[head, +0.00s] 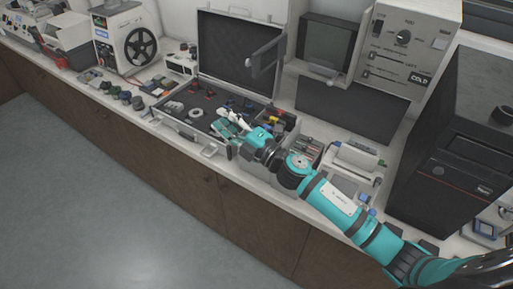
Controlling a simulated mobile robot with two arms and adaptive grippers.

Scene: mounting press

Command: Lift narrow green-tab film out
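My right arm comes in from the lower right and its gripper (232,126) is over the front right part of an open case (181,125). Pale and teal parts show at the fingertips. They are too small to tell the fingers from anything held, or whether the fingers are open or shut. I cannot pick out the narrow green-tab film for certain. My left gripper is not in view.
The case's dark lid (226,50) stands raised behind. A dark jointed bracket (265,59) hangs in front of it. A black machine (457,140) stands at the right, near my forearm. Small coloured parts (124,95) line the counter at left. The floor in front is clear.

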